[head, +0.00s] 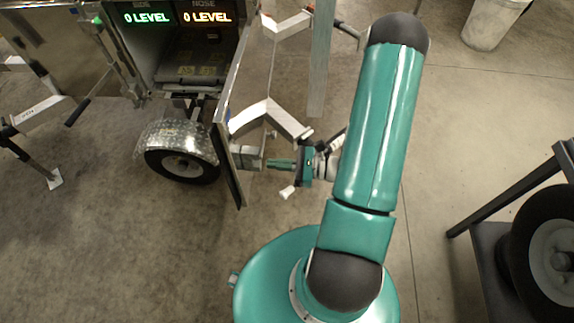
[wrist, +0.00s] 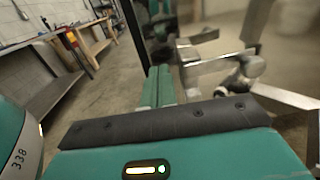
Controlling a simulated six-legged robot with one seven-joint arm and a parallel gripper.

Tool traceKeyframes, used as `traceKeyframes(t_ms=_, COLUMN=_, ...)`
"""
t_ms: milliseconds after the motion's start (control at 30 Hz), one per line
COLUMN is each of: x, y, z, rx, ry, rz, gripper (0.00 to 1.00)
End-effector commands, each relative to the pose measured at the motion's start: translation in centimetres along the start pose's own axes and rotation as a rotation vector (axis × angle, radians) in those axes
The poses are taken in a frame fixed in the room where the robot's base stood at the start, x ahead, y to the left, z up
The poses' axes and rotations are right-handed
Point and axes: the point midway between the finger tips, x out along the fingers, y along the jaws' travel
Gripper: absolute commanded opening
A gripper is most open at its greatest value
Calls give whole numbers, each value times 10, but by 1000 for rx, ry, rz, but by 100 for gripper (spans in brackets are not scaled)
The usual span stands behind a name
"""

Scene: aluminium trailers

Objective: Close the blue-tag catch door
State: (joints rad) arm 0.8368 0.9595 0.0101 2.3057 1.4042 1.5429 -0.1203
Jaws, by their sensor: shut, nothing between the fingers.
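An aluminium trailer door (head: 238,95) stands swung open, seen nearly edge-on in the head view. No blue tag can be made out on it, so I cannot tell if it is the blue-tag catch door. Pale metal brackets (head: 268,118) stick out from its right side; metal brackets also show in the wrist view (wrist: 205,62). My gripper (head: 270,164) is shut and empty, right of the door's lower part, close to a metal block (head: 247,157). Contact cannot be told. Its teal fingers (wrist: 156,84) lie together in the wrist view.
Left of the door is the trailer's open compartment with lit "0 LEVEL" displays (head: 206,17) and a wheel under a fender (head: 178,137). A grey post (head: 320,60) stands right of the door. A black-framed stand with a tire (head: 545,250) is at far right. Floor between is clear.

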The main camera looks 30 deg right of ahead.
Motion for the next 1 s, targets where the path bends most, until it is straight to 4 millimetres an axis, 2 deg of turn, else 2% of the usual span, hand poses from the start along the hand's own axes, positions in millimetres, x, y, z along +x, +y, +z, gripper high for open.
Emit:
traceKeyframes(t_ms=200, x=45, y=2, z=0, rx=0, ry=0, rz=4, gripper=0)
traceKeyframes(t_ms=400, x=73, y=3, z=0, rx=-1, ry=0, rz=1, gripper=0)
traceKeyframes(t_ms=533, x=81, y=3, z=0, rx=-1, ry=1, rz=1, gripper=0)
traceKeyframes(t_ms=1000, x=82, y=4, z=0, rx=-1, ry=1, rz=-1, gripper=0)
